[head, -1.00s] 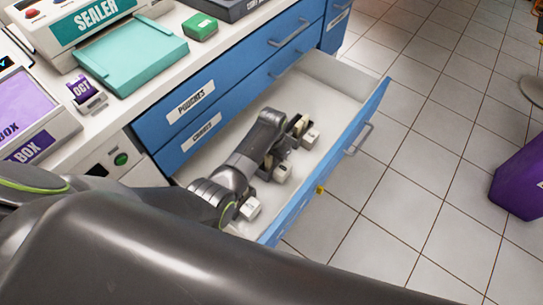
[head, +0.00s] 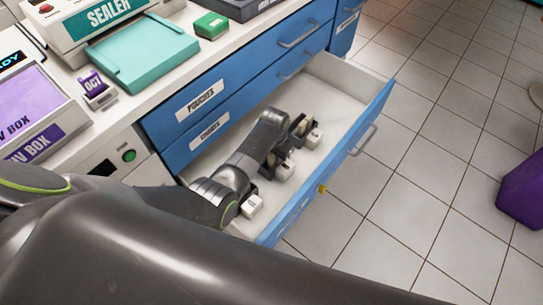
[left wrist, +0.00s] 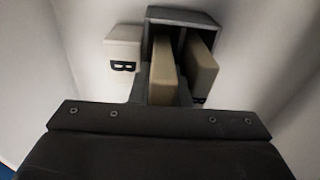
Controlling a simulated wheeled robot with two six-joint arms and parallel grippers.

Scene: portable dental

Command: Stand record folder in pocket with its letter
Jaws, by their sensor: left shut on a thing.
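My left gripper (head: 279,156) reaches down into the open drawer (head: 345,75), and its fingertips are hidden in the head view. In the left wrist view a dark grey pocket (left wrist: 183,15) lies ahead of my gripper's dark body, with two upright beige slabs at it. The longer left slab (left wrist: 163,70) looks like the record folder in my grip; the right slab (left wrist: 203,68) stands beside it. Exactly where my fingers touch is hidden. My right gripper is not in view.
More white letter tabs (head: 252,206) stand along the drawer. The blue drawer front (head: 335,160) bounds it on the right. The counter holds a teal sealer tray (head: 140,55), a green box (head: 210,25) and a purple UV box (head: 30,100). A purple bin (head: 522,190) stands on the floor.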

